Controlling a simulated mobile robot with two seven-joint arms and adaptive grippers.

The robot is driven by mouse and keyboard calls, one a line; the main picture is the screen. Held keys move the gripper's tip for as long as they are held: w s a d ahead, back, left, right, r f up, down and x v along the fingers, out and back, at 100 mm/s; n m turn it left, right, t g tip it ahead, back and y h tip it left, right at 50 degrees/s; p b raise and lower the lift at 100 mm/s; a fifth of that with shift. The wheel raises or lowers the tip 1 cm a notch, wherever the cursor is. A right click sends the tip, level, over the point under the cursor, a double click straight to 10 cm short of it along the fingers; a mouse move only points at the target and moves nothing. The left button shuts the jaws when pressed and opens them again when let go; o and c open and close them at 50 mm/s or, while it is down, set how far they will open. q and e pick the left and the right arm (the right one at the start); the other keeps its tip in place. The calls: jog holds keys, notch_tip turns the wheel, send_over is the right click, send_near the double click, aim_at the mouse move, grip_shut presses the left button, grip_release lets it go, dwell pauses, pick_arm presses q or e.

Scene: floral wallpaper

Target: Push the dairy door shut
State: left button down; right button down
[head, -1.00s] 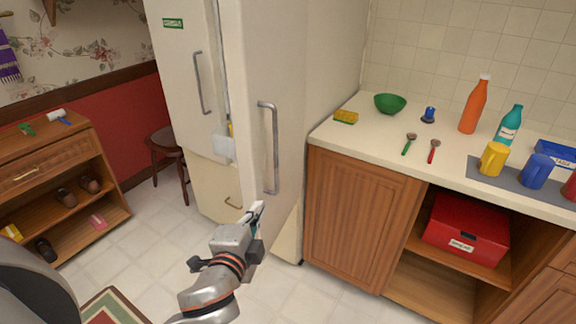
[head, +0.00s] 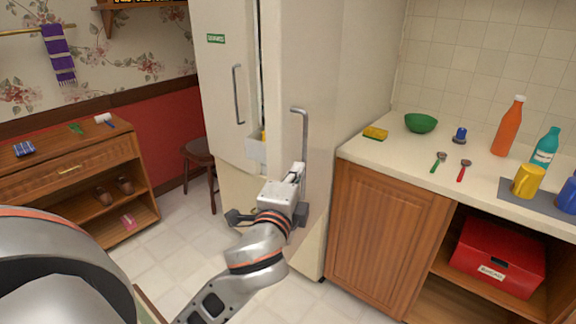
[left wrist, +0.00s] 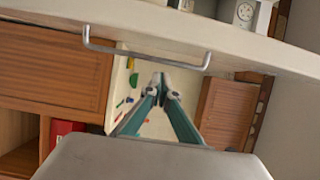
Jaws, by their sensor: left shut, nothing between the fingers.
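The cream fridge has two tall doors side by side. The left door (head: 220,90) has a small green label, too small to read surely, and a grey handle. The right door (head: 287,75) stands slightly open, with a narrow gap and a bin showing between the doors. Its metal handle (head: 304,130) is also in the left wrist view (left wrist: 145,57). I cannot tell which door is the dairy one. My left gripper (head: 298,172) is shut and empty, in front of the right door at the handle's lower end; contact is unclear. My right gripper is out of view.
A counter (head: 385,152) with a green bowl (head: 421,123), bottles and mugs stands right of the fridge. A wooden shelf unit (head: 70,165) stands at left, a dark stool (head: 200,155) beside the fridge. Tiled floor (head: 180,235) between them is clear.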

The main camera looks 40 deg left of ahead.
aim_at(286, 157)
pick_arm(q)
jog(key=x, duration=0.5)
jog(key=shift+s+a, duration=0.15)
jog(key=shift+a, duration=0.1)
jog(key=shift+s+a, duration=0.1)
jog(key=shift+a, duration=0.7)
jog(key=shift+s+a, duration=0.15)
jog(key=shift+a, duration=0.7)
jog(key=shift+a, duration=0.1)
